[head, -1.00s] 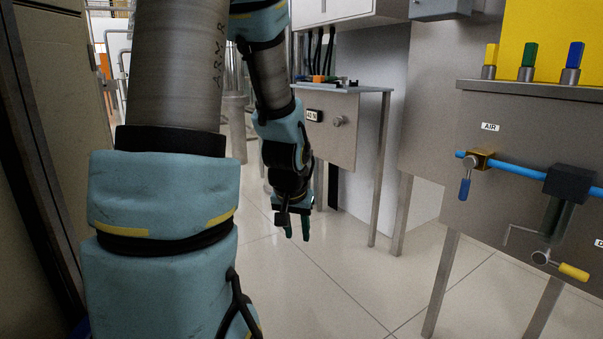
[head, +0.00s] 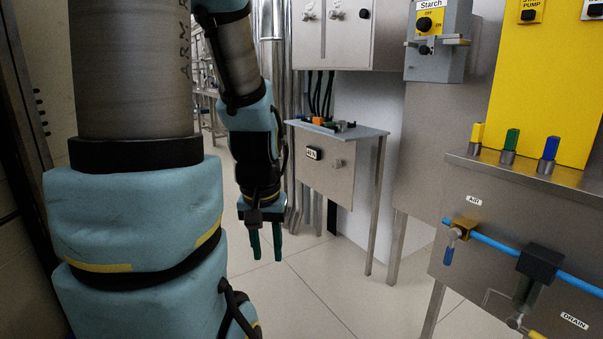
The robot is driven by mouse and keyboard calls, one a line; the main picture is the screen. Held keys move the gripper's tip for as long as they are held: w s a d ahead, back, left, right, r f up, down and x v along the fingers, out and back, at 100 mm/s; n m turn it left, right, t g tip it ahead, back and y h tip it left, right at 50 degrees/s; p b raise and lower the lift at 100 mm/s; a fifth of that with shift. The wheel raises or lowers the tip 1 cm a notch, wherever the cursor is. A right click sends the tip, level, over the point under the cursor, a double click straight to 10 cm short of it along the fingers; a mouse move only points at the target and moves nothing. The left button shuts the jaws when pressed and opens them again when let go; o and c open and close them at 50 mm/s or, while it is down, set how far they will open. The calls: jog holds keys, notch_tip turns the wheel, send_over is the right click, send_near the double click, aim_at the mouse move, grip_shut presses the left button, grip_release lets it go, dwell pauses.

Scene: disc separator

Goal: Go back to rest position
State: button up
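My gripper (head: 266,245) hangs pointing down in the middle left of the head view, at the end of my blue and grey arm. Its two dark green fingers are apart, with a gap between them, and nothing shows between them. It is over the tiled floor, to the left of the small steel table, and appears clear of it.
A small steel table (head: 345,132) with coloured parts stands right of my gripper. A steel bench (head: 470,190) carries yellow, green and blue pegs and a blue air line. A grey Starch switch box (head: 436,45) hangs above. Open floor (head: 310,300) lies below my gripper.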

notch_tip(320, 180, up, 20)
jog(key=p, duration=1.7)
jog(key=shift+p, duration=0.4)
